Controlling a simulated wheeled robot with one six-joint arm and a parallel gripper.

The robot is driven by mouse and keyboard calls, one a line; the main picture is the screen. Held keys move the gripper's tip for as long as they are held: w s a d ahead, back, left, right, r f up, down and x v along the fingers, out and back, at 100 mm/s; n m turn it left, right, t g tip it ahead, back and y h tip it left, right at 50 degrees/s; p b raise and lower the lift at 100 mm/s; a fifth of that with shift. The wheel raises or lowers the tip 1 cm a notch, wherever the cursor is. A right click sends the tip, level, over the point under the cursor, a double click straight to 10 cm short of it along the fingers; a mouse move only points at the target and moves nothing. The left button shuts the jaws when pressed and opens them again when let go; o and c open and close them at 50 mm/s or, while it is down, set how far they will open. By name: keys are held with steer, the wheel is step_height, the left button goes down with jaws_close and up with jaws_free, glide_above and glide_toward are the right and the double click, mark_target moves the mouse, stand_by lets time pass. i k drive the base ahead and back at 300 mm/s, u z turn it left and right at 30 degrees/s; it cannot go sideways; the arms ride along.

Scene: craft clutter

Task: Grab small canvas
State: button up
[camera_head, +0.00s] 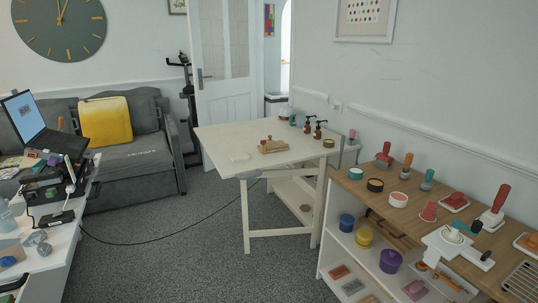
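A thin, pale, flat piece that looks like the small canvas (240,157) lies on the left part of the white table (215,139). It is nearly the colour of the tabletop, so its outline is faint and I cannot be sure what it is. A wooden block with a red knob (271,146) stands to its right on the same table. I cannot make out my gripper in this view.
A wooden-topped shelf unit (374,200) with stamps and jars stands at the right. A cluttered desk with a laptop (41,127) is at the left, before a grey sofa (150,153). A black cable (150,242) crosses the open carpet between them.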

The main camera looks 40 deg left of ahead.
mark_target(244, 156)
steer(key=u, duration=0.95)
steer(key=i, duration=0.85)
steer(key=u, duration=1.4)
steer(key=i, duration=1.95)
steer(key=u, duration=0.25)
